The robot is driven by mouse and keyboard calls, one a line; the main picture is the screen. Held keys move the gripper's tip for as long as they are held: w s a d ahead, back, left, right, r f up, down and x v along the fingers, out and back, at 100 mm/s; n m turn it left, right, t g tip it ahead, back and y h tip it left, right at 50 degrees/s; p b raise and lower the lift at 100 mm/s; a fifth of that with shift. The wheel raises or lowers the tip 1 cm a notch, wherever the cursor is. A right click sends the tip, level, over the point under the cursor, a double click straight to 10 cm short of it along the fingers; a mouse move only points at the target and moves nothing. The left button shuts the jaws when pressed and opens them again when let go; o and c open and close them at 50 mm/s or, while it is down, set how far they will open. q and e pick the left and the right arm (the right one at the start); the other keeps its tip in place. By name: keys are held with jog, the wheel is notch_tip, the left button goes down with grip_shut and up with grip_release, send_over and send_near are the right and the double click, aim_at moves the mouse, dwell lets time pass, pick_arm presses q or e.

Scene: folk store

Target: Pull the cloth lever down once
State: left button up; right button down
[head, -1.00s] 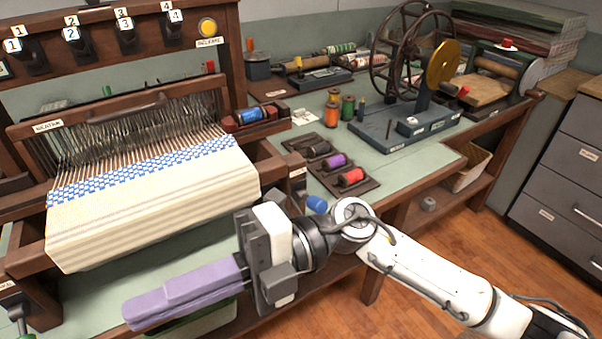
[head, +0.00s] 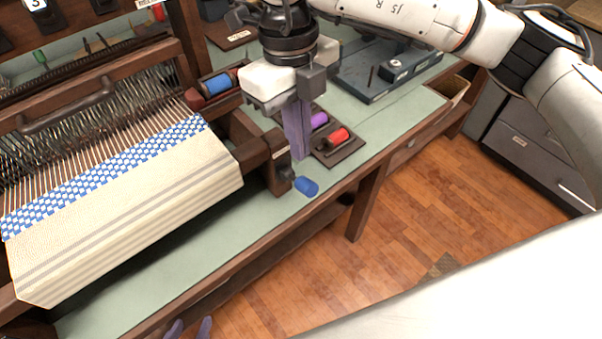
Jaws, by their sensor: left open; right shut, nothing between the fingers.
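The lever with a blue knob (head: 306,186) sticks out to the right from the wooden post at the right front of the loom, which holds the woven cloth (head: 130,215). A small label, too small to read, is on that post. My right gripper (head: 301,156) points down with its purple fingers shut and empty. Its tips appear just above the blue knob in the picture; I cannot tell their gap in depth. My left gripper (head: 189,331) barely shows at the bottom edge, with two purple fingertips apart.
A blue spool (head: 219,83) lies in a shuttle at the loom's right. A dark rack (head: 340,151) with purple and red spools is close behind my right fingers. The blue-grey winder base (head: 395,75) stands farther back. Green tabletop is clear in front of the loom.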

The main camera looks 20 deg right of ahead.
aim_at(303, 179)
dwell(0.4)
jog(key=shift+s+d+f+b, duration=0.1)
jog(key=shift+s+f+b, duration=0.1)
jog(key=shift+f+b, duration=1.15)
jog(key=shift+s+d+f+b, duration=0.15)
jog(key=shift+f+b, duration=0.25)
jog(key=shift+f, duration=1.7)
notch_tip(303, 179, down, 3)
jog(key=b, duration=0.3)
jog(key=shift+f, duration=0.2)
jog(key=shift+r+p, duration=0.35)
jog(key=shift+r, duration=0.1)
jog(key=shift+w+a+r, duration=0.25)
jog(key=shift+w+a, duration=0.1)
jog(key=shift+w, duration=0.4)
jog(key=shift+w+a+r, duration=0.25)
jog(key=shift+w+a, duration=0.1)
jog(key=shift+w, duration=0.35)
